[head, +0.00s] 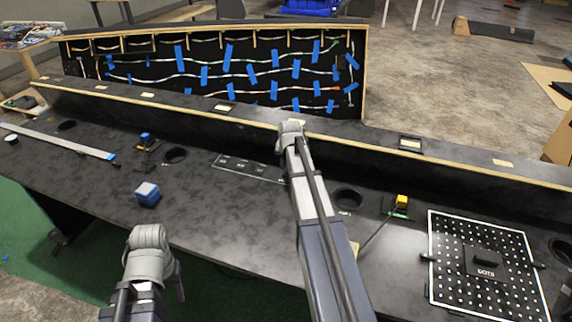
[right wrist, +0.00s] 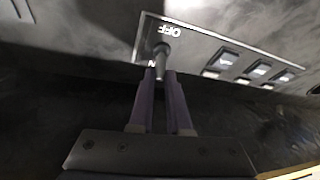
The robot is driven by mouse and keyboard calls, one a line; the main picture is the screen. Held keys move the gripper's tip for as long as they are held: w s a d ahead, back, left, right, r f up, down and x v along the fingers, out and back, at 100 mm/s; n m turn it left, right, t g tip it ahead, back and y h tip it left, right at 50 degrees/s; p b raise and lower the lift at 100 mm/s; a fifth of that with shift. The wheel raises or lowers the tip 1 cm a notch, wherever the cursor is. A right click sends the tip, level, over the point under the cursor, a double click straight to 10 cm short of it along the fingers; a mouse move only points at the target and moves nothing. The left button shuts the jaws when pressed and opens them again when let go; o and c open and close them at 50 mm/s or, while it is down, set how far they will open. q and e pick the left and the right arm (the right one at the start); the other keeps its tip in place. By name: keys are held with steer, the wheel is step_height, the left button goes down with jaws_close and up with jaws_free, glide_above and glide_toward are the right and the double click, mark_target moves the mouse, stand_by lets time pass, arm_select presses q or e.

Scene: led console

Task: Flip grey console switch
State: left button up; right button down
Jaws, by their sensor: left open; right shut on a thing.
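The grey console switch (right wrist: 161,55) stands on a grey plate marked OFF (right wrist: 190,38) in the right wrist view; the lettering looks upside down from here. My right gripper (right wrist: 160,76) has its two purple fingers shut on the end of the switch's lever. The same plate (head: 238,169) shows in the head view, its right end beside my right arm. There, the switch and the right fingertips are hidden behind the arm. My left gripper (head: 172,290) is low near the table's front edge, open and empty, away from the switch.
Several rectangular buttons (right wrist: 258,71) share the plate. The black console table has round holes (head: 175,155), a blue-and-white block (head: 147,194), a yellow-topped joystick (head: 401,203) and a white-framed dotted board (head: 437,240). A raised ledge (head: 355,137) runs along the back.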

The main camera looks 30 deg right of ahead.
mark_target(283, 181)
steer(key=shift+s+a+f+t+h+b, duration=0.25)
steer(key=shift+s+a+t+h+b, duration=0.2)
steer(key=shift+b, duration=0.3)
steer(key=t+h+b, duration=0.1)
steer(key=b, duration=0.2)
steer(key=s+a+t+h+b, duration=0.1)
steer(key=t+h+b, duration=0.1)
steer(key=b, duration=0.1)
steer(key=a+f+n+t+h+b, duration=0.1)
steer(key=h+b, duration=0.1)
steer(key=b, duration=0.2)
steer(key=shift+s+t, duration=0.25)
steer(key=shift+t, duration=0.1)
steer(key=shift+s+r+t+h+b, duration=0.15)
steer(key=shift+t+h+b, duration=0.25)
steer(key=shift+b, duration=0.6)
steer(key=c, duration=0.9)
jaws_free()
steer(key=shift+o, duration=0.2)
steer(key=shift+r, duration=0.1)
